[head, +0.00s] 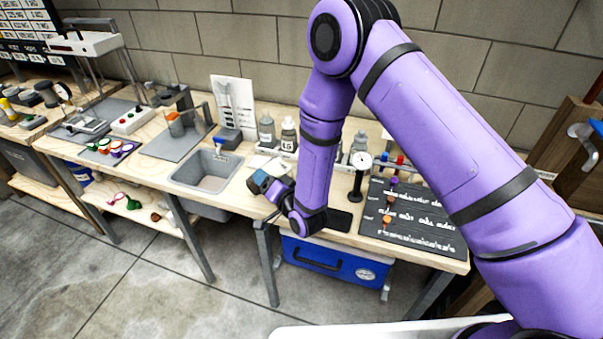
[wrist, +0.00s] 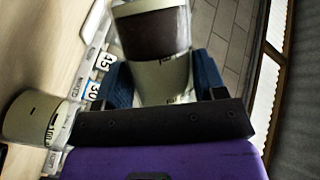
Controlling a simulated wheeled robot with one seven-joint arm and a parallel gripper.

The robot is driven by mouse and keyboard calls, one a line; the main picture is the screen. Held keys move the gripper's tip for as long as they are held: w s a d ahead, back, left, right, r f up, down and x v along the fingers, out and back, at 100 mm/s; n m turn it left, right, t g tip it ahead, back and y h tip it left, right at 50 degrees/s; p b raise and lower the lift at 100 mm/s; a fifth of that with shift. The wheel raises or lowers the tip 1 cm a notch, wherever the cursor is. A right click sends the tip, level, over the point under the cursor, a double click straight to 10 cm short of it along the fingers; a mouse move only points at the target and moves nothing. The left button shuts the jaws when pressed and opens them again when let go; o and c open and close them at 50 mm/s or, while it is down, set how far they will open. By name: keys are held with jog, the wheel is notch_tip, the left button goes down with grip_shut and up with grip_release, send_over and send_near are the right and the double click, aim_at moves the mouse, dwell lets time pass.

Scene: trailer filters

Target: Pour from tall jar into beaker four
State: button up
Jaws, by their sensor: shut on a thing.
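In the wrist view, my gripper (wrist: 163,82) has its two blue fingers around a clear jar (wrist: 178,73) with dark brown contents. The jar fills the space between the fingers, and its far end runs out of the top of the picture. A pale round vessel with dark markings (wrist: 30,117) stands to the left of my gripper, apart from the held jar. I cannot tell whether it is beaker four. In the head view, my gripper (head: 268,187) is over the bench near the sink's right side. The jar is hard to make out there.
A grey sink (head: 205,170) lies left of my gripper. Labelled bottles (head: 267,130) stand behind it in a white rack. A blue box (head: 328,258) sits below the bench.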

jog(key=shift+a+r+m+t+y, duration=0.2)
jog(key=shift+r+m+t+y, duration=0.15)
jog(key=shift+r+m, duration=0.5)
dwell(2.1)
jog(key=f+n, duration=0.1)
jog(key=f+n+g+h, duration=0.1)
jog(key=f+n, duration=0.1)
jog(key=n, duration=0.1)
jog(key=shift+d+f+h, duration=0.25)
jog(key=shift+d, duration=0.1)
jog(key=shift+a+f+n+g+h, duration=0.1)
jog(key=shift+f+n+g+h, duration=0.15)
jog(key=shift+f+n+h, duration=0.25)
jog(key=shift+a+f+n+h, duration=0.3)
jog(key=shift+a+f+n, duration=0.15)
jog(key=shift+n, duration=0.4)
jog(key=n+h, duration=0.1)
jog(key=n, duration=0.1)
jog(key=shift+s+a+f+n+h+b, duration=0.15)
jog(key=shift+a+n+h+b, duration=0.2)
jog(key=shift+n+h+b, duration=0.05)
jog(key=shift+r, duration=2.45)
